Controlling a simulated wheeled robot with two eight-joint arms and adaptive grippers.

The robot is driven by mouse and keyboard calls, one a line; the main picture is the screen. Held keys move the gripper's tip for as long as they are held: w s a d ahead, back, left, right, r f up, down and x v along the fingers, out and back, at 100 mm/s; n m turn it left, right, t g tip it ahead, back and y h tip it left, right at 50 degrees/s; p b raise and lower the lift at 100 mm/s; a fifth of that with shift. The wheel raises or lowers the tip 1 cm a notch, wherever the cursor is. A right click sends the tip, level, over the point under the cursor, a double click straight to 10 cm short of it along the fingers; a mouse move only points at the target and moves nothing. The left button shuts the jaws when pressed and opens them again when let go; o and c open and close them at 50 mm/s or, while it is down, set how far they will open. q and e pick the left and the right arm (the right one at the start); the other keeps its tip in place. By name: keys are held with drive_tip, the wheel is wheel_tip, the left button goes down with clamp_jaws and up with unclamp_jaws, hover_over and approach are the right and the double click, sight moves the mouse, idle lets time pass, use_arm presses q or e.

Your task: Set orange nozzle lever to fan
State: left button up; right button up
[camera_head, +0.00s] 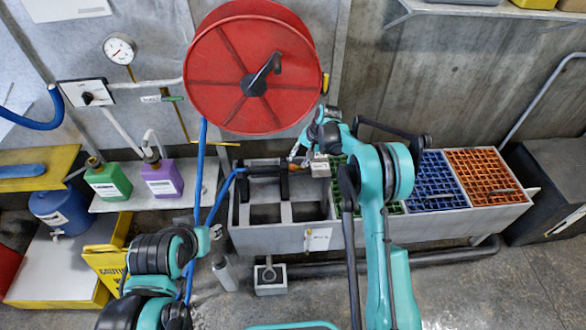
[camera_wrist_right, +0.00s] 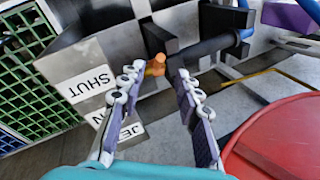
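The orange nozzle lever (camera_wrist_right: 155,66) shows in the right wrist view, standing out beside the dark nozzle body (camera_wrist_right: 205,47). White plates reading SHUT (camera_wrist_right: 90,83) and JET (camera_wrist_right: 125,133) are beside it. In the head view the nozzle (camera_head: 262,171) lies in black holders over the grey trough, with a blue hose at its left end. My right gripper (camera_wrist_right: 158,76) is open, its two fingers apart with the lever between or just beyond their tips; contact cannot be told. In the head view it is small (camera_head: 300,155). My left gripper (camera_head: 215,232) is low at left, its fingers unclear.
The red hose reel (camera_head: 252,67) hangs close behind my right gripper. Green, blue (camera_head: 436,180) and orange (camera_head: 485,176) grates cover the trough's right part. Green and purple (camera_head: 162,178) jugs stand on a shelf at left. Blue hoses hang near my left arm.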

sight(293, 168)
drive_tip(key=b+x, duration=0.3)
drive_tip(key=x, duration=0.5)
drive_tip(key=shift+f, duration=0.1)
clamp_jaws()
